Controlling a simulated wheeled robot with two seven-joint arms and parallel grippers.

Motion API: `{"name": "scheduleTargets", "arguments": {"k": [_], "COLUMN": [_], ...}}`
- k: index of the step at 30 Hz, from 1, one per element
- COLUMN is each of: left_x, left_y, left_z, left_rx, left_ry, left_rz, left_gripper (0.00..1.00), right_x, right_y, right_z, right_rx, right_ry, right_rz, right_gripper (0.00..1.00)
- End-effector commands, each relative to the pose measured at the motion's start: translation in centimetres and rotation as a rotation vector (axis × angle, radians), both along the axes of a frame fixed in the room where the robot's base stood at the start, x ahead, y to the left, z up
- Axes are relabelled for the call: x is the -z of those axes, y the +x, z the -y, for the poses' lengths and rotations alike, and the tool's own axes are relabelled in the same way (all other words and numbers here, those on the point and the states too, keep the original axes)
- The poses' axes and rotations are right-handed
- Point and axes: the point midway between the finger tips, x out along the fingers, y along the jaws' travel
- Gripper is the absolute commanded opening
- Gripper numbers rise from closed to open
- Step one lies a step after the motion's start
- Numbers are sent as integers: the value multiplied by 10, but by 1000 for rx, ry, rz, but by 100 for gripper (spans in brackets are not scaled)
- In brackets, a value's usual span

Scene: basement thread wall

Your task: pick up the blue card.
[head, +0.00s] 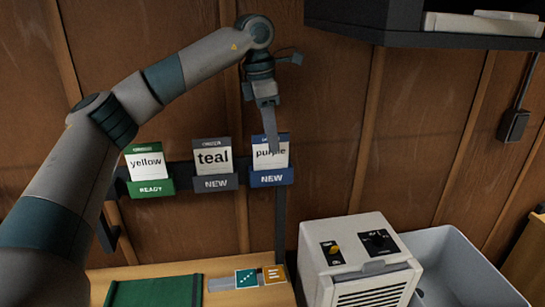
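The blue card (283,158) hangs at the right end of a row of three cards on the wall. It has a blue top strip and a white face reading "purple", above a blue "NEW" label (271,179). My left gripper (273,150) points down in front of this card, and its finger covers part of the face. I cannot tell whether it touches the card or whether the fingers are apart. My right gripper is not in view.
To the left are a grey "teal" card (213,158) and a green "yellow" card (145,162). Below, a wooden table (240,297) holds a green mat (155,292) and small tiles (247,279). A white machine (350,250) and grey bin (455,265) stand right. A dark shelf (430,40) juts out above.

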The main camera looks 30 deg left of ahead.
Motion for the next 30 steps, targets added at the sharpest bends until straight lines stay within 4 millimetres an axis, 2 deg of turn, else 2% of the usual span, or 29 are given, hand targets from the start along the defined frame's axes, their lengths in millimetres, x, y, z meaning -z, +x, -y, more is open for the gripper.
{"name": "scheduleTargets", "arguments": {"k": [30], "left_x": [5], "left_y": [0], "left_z": [0], "left_rx": [0], "left_ry": [0], "left_rz": [0], "left_gripper": [26], "right_x": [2], "right_y": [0], "right_z": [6], "right_rx": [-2], "right_ry": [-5], "right_rz": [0], "right_gripper": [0]}}
